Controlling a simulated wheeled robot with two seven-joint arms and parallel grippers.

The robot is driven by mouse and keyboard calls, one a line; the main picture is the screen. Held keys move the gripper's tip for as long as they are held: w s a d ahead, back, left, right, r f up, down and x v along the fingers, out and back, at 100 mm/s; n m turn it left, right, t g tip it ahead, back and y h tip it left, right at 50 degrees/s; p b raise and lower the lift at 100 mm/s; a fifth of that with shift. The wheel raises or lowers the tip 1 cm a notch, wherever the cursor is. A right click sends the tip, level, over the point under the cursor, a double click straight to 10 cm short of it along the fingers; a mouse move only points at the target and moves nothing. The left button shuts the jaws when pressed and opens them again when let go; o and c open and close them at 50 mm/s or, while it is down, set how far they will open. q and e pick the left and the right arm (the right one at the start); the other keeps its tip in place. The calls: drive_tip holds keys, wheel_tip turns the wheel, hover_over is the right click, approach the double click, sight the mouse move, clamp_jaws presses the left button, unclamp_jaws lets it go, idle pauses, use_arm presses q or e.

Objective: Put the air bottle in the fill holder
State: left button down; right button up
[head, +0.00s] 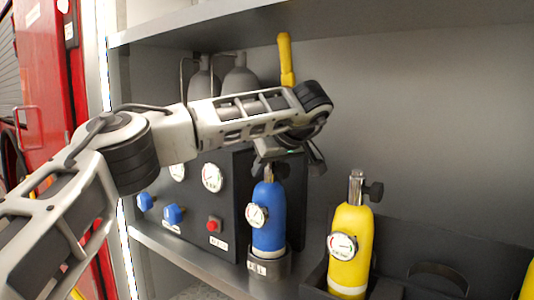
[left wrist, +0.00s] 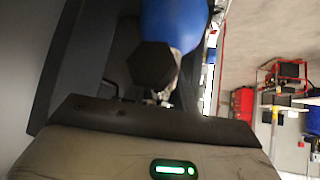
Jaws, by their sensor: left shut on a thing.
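The blue air bottle (head: 268,215) with a round white gauge stands upright, its base inside the grey ring-shaped fill holder (head: 270,268) beside the dark panel. My left gripper (head: 283,160) is over the bottle's top and is shut on its valve end; the fingers partly hide the valve. In the left wrist view the blue bottle (left wrist: 175,22) shows close up with a black knob (left wrist: 152,65) in front of it. Whether the base rests fully on the holder's floor is hidden. My right gripper is in neither view.
A dark fill panel (head: 222,195) with gauges, blue knobs and a red button stands left of the bottle. A yellow bottle (head: 350,245) stands to the right in a dark rack (head: 420,250). Grey cylinders (head: 240,80) are behind, and a shelf (head: 300,22) overhangs above.

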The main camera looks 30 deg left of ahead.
use_arm(q)
drive_tip(key=c, duration=1.5)
unclamp_jaws()
drive_tip(key=o, duration=0.4)
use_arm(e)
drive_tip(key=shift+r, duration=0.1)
use_arm(q)
drive_tip(key=v, duration=1.2)
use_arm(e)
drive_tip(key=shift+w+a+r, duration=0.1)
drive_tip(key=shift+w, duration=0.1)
use_arm(q)
drive_tip(key=shift+s, duration=0.1)
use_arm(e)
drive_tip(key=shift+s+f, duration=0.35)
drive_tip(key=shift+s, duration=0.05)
